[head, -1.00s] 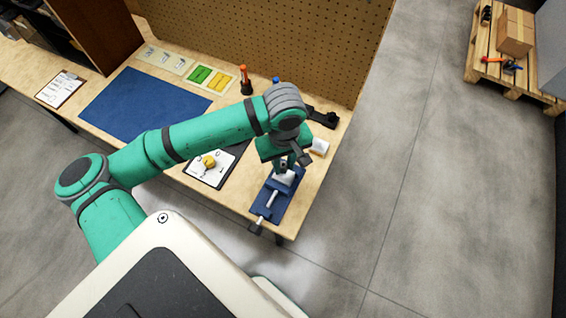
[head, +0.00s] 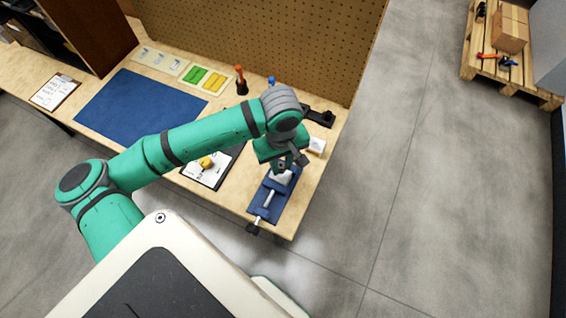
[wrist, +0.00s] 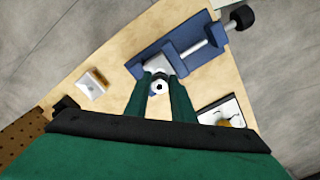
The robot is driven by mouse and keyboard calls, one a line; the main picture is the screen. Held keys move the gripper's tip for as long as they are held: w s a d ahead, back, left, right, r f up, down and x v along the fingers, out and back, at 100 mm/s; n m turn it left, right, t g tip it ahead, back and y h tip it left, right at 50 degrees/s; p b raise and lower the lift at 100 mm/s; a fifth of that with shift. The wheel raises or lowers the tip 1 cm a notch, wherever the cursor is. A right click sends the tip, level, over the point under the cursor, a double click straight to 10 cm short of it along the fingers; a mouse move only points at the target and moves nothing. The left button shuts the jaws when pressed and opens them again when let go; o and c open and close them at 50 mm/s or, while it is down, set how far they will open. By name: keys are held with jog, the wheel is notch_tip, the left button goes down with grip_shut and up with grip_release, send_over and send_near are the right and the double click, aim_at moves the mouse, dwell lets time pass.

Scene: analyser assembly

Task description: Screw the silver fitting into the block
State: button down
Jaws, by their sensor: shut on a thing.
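The block (head: 283,178) is light grey and sits in a blue vise (head: 267,207) at the near right corner of the bench. The block (wrist: 157,66) and vise (wrist: 188,42) also show in the wrist view. My gripper (wrist: 160,84) points down over the block with its two fingers shut on the silver fitting (wrist: 159,88), seen end-on as a small round piece. In the head view my gripper (head: 281,168) is right above the block. The fingers hide where fitting and block meet, so I cannot tell how deep it sits.
A white piece (head: 317,146) stands on the bench beside the vise. A pegboard (head: 270,40) closes the back.

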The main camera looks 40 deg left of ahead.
jog(key=shift+s+a+f, duration=0.1)
jog(key=shift+s+f, duration=0.15)
jog(key=shift+w+f, duration=0.25)
dwell(1.0)
jog(key=shift+s+f, duration=0.1)
jog(key=shift+f, duration=0.15)
jog(key=shift+s+f, duration=0.15)
jog(key=shift+s, duration=0.05)
jog(key=shift+w+f, duration=0.25)
jog(key=shift+w, duration=0.1)
dwell(0.9)
jog(key=shift+s+f, duration=0.1)
jog(key=shift+f, duration=0.1)
dwell(0.3)
